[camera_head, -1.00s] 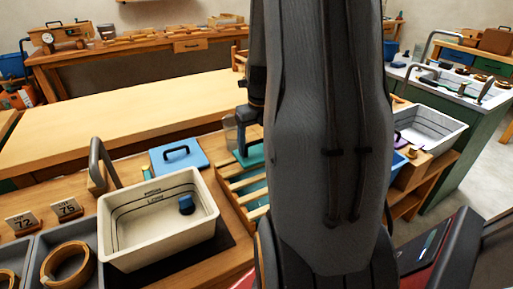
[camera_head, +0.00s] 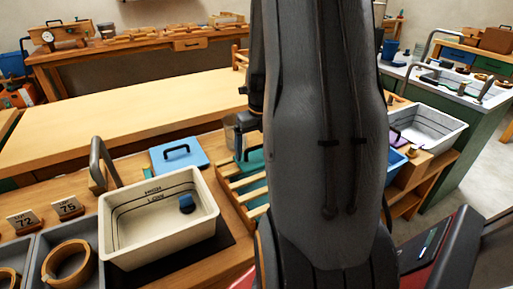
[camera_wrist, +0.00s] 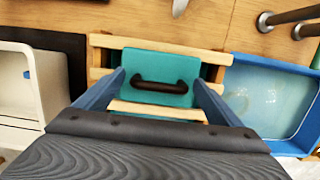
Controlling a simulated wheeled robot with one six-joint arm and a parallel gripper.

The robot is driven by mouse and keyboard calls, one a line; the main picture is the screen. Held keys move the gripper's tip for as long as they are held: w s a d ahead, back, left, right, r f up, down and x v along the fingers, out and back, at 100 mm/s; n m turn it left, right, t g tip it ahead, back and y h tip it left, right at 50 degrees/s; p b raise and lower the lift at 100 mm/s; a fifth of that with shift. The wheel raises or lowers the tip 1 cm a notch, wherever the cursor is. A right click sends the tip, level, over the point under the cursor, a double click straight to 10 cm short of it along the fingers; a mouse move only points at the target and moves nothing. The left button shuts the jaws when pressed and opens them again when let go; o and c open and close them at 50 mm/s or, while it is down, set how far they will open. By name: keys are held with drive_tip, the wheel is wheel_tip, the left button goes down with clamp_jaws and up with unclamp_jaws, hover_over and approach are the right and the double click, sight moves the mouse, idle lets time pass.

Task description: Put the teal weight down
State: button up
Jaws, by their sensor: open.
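The teal weight (camera_wrist: 158,72) is a flat slab with a dark handle. In the wrist view it lies on a pale slatted wooden rack (camera_wrist: 130,107). My gripper (camera_wrist: 160,80) is open, its blue fingers apart on either side of the weight with no grip on the handle. In the head view the weight (camera_head: 255,163) shows only in part on the rack (camera_head: 228,186), because my arm hides the rest.
A cream basin (camera_head: 160,245) with high and low marks stands left of the rack, a dark blue item inside. A blue slab with a handle (camera_head: 180,156) lies behind it. A blue tub (camera_wrist: 270,95) is right of the rack. A clear cup stands behind the rack.

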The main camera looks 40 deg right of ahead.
sight(259, 159)
wheel_tip(259, 159, up, 11)
drive_tip(key=s+b, duration=0.1)
drive_tip(key=s, duration=0.1)
drive_tip(key=s+a+f+m, duration=0.2)
drive_tip(key=a+m, duration=0.7)
drive_tip(key=m, duration=0.2)
drive_tip(key=s+a+f+m, duration=0.3)
drive_tip(key=a+m, duration=0.6)
drive_tip(key=m, duration=0.2)
drive_tip(key=s+a+f+m+g, duration=0.1)
drive_tip(key=s+a+f+m, duration=0.1)
drive_tip(key=a+m, duration=0.8)
drive_tip(key=shift+s+f+m, duration=0.15)
drive_tip(key=shift+f+m, duration=0.15)
drive_tip(key=shift+m, duration=0.3)
drive_tip(key=shift+a, duration=0.1)
drive_tip(key=shift+c, duration=0.5)
